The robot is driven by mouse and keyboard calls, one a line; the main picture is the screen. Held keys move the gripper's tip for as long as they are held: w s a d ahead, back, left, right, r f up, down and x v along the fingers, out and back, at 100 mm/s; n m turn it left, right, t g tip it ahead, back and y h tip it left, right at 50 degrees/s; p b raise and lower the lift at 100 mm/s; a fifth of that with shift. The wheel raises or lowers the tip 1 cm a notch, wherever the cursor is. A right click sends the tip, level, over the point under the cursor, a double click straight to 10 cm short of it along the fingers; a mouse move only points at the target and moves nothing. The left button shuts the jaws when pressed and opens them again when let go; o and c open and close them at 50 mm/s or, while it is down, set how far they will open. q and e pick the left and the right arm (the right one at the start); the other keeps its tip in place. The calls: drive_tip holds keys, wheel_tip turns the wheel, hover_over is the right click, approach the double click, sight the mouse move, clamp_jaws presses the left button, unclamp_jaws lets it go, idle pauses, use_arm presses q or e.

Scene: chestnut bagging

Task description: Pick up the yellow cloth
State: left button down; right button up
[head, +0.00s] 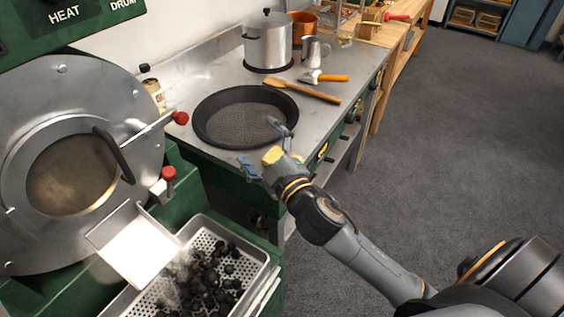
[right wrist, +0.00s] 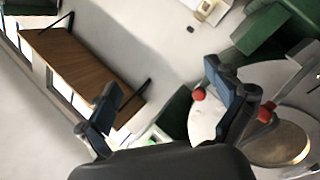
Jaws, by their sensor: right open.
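A small yellow patch (head: 272,156) shows at my right gripper, near the counter's front edge in the head view. I cannot tell whether it is the yellow cloth or part of the gripper. My right gripper (head: 263,147) is open, its blue-grey fingers spread in front of the dark round pan. In the right wrist view the open fingers (right wrist: 167,100) have no cloth visible between them. No other clear yellow cloth shows. My left gripper is not in view.
The steel counter (head: 213,70) holds a black pan (head: 215,122), a pot (head: 268,42), a wooden spoon (head: 308,92) and a metal jug (head: 310,50). A roaster drum (head: 140,100) and a perforated tray (head: 257,262) of dark chestnuts are at left. Floor at right is clear.

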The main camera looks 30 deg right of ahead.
drive_tip(key=s+a+r+n+g+y, duration=0.2)
drive_tip(key=a+r+n+g+y, duration=0.8)
drive_tip(key=n+y, duration=1.05)
wheel_tip(320, 180, down, 5)
drive_tip(key=a+n+g+h, duration=0.1)
drive_tip(key=n+g+h, duration=0.3)
drive_tip(key=n+h, duration=0.55)
drive_tip(key=w+d+f+n+h, duration=0.15)
drive_tip(key=d+h, duration=0.35)
drive_tip(key=d, duration=0.6)
drive_tip(key=w+d+f+h, duration=0.1)
drive_tip(key=d+f+h, duration=0.3)
drive_tip(key=d, duration=0.7)
drive_tip(key=shift+g+h, duration=0.5)
drive_tip(key=shift+h, duration=0.1)
drive_tip(key=x, duration=0.6)
drive_tip(key=shift+w+f+p, duration=0.15)
drive_tip(key=shift+p, duration=0.2)
drive_tip(key=p+x, duration=0.1)
drive_tip(key=x, duration=0.3)
drive_tip(key=shift+a+f+p, duration=0.2)
drive_tip(key=shift+f+p, duration=0.1)
drive_tip(key=shift+w+f, duration=0.15)
drive_tip(key=shift+f, duration=0.3)
